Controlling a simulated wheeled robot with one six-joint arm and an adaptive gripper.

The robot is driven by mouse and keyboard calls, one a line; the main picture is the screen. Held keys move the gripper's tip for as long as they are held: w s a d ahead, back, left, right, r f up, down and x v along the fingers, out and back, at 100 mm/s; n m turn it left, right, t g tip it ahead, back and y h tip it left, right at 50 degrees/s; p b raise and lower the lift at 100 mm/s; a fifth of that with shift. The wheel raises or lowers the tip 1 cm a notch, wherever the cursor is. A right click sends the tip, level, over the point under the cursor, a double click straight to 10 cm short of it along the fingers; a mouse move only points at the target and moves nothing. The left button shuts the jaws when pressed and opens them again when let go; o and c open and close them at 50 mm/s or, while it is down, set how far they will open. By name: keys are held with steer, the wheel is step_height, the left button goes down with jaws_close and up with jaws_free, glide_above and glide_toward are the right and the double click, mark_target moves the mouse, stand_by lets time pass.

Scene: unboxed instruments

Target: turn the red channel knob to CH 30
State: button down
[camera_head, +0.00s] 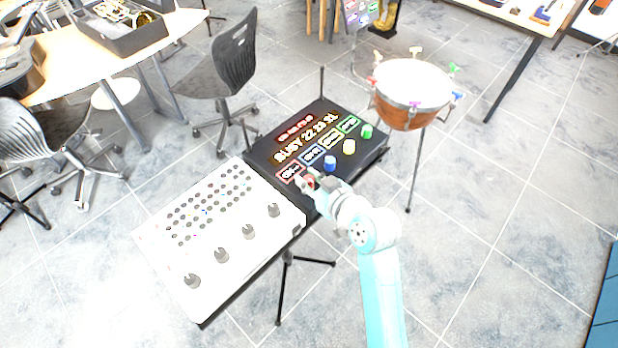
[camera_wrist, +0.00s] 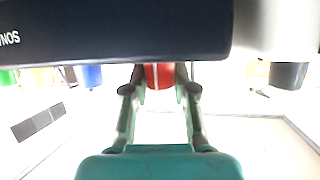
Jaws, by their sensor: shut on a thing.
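The black receiver box (camera_head: 262,152) stands on a stand, with a red, a blue, a yellow and a green knob along its near side. Its display seems to read "BUSY 22 23 31", under a smaller red line. A coloured readout sits by each knob; their digits are too small to read surely. The red knob (camera_head: 310,182) is mostly hidden by my gripper (camera_head: 313,185). In the wrist view the red knob (camera_wrist: 158,76), with a pale line on it, sits between the two fingers of my gripper (camera_wrist: 160,88), which is shut on it.
The blue knob (camera_head: 330,162) is close beside my gripper, with the yellow knob (camera_head: 349,147) and green knob (camera_head: 367,131) beyond. A white mixer panel (camera_head: 165,262) with dark knobs adjoins at left. A copper drum (camera_head: 405,112) stands behind right. Floor at right is clear.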

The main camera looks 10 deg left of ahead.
steer(key=m+t+h, duration=0.2)
steer(key=m+h, duration=0.1)
steer(key=shift+a+m+h, duration=0.1)
steer(key=shift+m+h, duration=0.2)
steer(key=shift+m, duration=0.1)
steer(key=shift+m+t+h, duration=0.6)
steer(key=shift+m+h, duration=0.9)
steer(key=shift+h, duration=0.3)
steer(key=shift+m+h, duration=0.3)
steer(key=c, duration=0.9)
jaws_free()
steer(key=v, duration=1.2)
steer(key=shift+f, duration=0.15)
steer(key=shift+s, duration=0.1)
